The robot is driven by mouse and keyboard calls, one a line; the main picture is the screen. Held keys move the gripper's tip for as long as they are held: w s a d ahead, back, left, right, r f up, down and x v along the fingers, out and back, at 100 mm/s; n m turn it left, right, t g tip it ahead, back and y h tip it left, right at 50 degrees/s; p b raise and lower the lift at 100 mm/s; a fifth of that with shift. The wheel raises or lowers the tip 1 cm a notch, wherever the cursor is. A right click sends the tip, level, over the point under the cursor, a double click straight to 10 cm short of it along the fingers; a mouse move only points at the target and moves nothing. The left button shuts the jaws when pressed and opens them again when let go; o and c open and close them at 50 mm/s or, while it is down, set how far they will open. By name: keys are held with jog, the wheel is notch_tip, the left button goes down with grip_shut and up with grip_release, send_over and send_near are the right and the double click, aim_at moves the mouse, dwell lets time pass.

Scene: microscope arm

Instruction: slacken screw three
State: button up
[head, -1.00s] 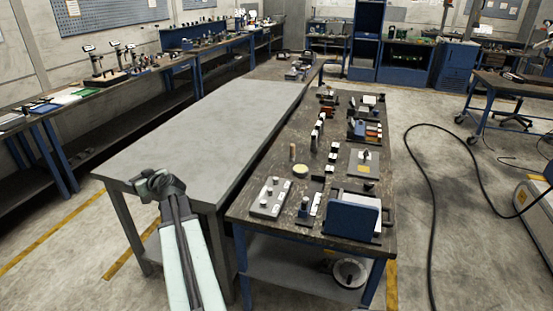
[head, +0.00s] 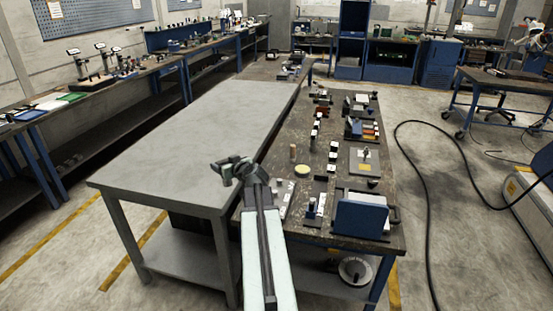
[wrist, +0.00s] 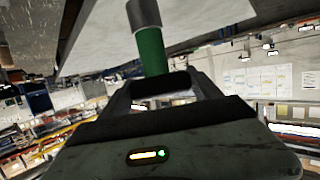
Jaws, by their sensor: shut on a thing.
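My gripper (head: 230,167) is raised above the near end of the work tables, just left of the dark cluttered bench, with its jaws pointing left. In the wrist view it is shut on a green cylindrical thing (wrist: 151,50) with a grey end (wrist: 143,14), perhaps a tool handle. The held thing is too small to make out in the head view. I cannot tell which part here is screw three.
The dark bench (head: 270,161) holds a blue bin (head: 360,216), a yellow round piece (head: 302,170), a wooden peg (head: 293,152) and a plate with a dark knob (head: 364,163). The grey table (head: 190,135) beside it is bare. A black cable (head: 427,200) lies on the right floor.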

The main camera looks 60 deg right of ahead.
jog(key=s+d+m+g+h, duration=0.1)
jog(key=s+d+h, duration=0.1)
jog(key=s+d, duration=1.1)
jog(key=shift+s+d+f+m+b, duration=0.2)
jog(key=shift+d+f+m+b, duration=0.25)
jog(key=shift+d, duration=0.1)
jog(key=shift+s, duration=0.1)
notch_tip(320, 180, down, 5)
jog(key=b, duration=0.5)
jog(key=shift+f, duration=0.1)
jog(key=shift+s+f+b, duration=0.1)
jog(key=shift+f+b, duration=1.45)
jog(key=shift+b, duration=0.05)
